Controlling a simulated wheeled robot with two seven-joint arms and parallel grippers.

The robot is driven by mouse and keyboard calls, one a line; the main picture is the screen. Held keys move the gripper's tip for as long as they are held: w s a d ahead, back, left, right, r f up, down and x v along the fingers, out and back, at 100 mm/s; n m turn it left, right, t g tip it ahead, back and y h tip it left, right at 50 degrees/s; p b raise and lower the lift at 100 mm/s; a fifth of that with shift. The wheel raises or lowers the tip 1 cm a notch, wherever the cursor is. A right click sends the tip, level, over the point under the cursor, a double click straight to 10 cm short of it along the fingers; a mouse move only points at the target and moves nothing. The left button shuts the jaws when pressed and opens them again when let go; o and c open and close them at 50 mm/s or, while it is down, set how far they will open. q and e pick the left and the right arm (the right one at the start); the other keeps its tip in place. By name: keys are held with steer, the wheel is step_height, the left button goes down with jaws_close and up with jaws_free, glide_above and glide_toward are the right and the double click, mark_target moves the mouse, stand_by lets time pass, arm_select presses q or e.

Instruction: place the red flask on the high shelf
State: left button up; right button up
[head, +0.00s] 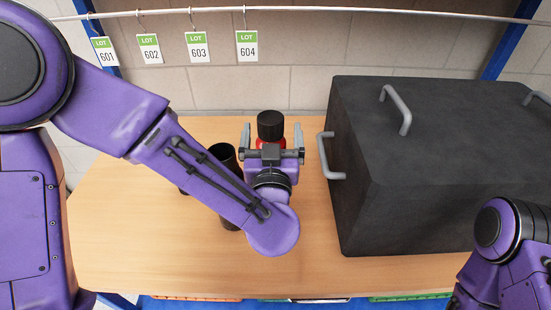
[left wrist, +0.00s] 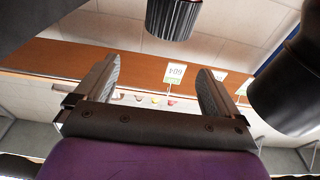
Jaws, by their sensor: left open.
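The red flask (head: 270,126) has a black cap and stands on the wooden board (head: 130,235), near its back edge. Only a little red shows below the cap; my left gripper hides the rest. My left gripper (head: 272,132) is open, one finger on each side of the flask in the head view. I cannot tell whether they touch. In the upside-down left wrist view, a ribbed black cap (left wrist: 172,18) shows at the top, beyond the open fingers (left wrist: 156,85). My right gripper is out of view. I cannot tell which surface is the high shelf.
A large dark case (head: 350,190) with grey handles fills the board's right side. A dark cup (head: 227,155) stands left of the flask, partly behind my left arm; a dark cylinder (left wrist: 290,85) shows at right in the wrist view. Lot tags (head: 247,45) hang from a rail behind.

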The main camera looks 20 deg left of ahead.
mark_target(271, 120)
arm_select(q)
step_height(271, 120, down, 5)
steer(key=b, duration=0.4)
steer(key=shift+w+a, duration=0.1)
steer(key=p+x, duration=0.1)
steer(key=x, duration=0.4)
steer(key=p+x, duration=0.1)
steer(key=x, duration=0.4)
steer(key=shift+a+f, duration=0.25)
steer(key=shift+w+a, duration=0.15)
steer(key=shift+w, duration=0.1)
steer(key=shift+s, duration=0.1)
steer(key=c, duration=0.4)
jaws_close()
steer(key=shift+r, duration=0.1)
